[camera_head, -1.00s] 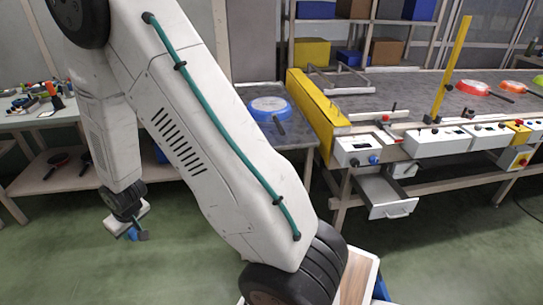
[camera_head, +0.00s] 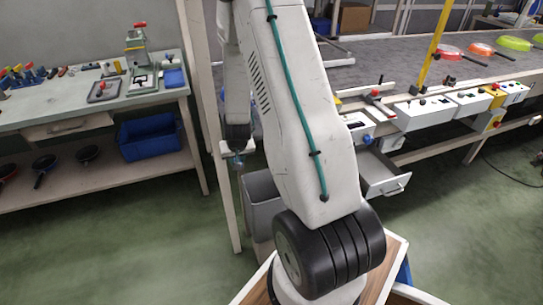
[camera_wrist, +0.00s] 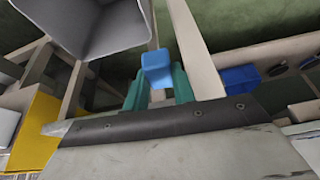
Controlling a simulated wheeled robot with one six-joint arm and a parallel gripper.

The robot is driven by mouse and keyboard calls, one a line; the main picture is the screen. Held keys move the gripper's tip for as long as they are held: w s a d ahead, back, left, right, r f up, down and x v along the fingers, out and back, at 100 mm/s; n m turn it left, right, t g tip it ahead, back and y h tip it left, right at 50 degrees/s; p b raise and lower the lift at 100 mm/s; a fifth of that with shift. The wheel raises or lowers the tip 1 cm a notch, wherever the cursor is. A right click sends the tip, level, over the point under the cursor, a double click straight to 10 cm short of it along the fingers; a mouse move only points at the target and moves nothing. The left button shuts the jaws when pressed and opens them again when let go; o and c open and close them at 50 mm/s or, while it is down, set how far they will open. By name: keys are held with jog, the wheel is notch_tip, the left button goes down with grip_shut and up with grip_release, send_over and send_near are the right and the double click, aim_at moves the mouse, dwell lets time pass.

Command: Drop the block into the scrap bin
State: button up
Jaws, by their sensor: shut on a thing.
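My gripper (camera_wrist: 159,84) is shut on a small blue block (camera_wrist: 157,66), which sits between the teal fingers in the wrist view. In the head view my gripper (camera_head: 238,152) hangs behind my upper arm, and the block is too small there to make out clearly. The scrap bin, an open grey bin (camera_head: 262,208), stands on the floor below and to the right of my gripper, partly covered by my arm. In the wrist view the grey bin (camera_wrist: 122,30) is at the upper left, apart from the block, with its hollow inside showing.
A workbench (camera_head: 75,112) with tools stands at the left. A blue crate (camera_head: 150,140) and pans lie on its lower shelf. A wooden post (camera_head: 222,185) rises beside the bin. The conveyor (camera_head: 400,62) and an open drawer (camera_head: 385,180) are to the right.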

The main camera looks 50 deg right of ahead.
jog(key=s+d+f+m+g, duration=0.15)
jog(key=s+d+m, duration=0.25)
jog(key=s+d, duration=0.55)
jog(key=x, duration=0.6)
jog(key=shift+w+a+f+h, duration=0.15)
jog(key=shift+w+f+h, duration=0.1)
jog(key=shift+w+h, duration=0.15)
jog(key=shift+t, duration=0.25)
jog(key=o, duration=1)
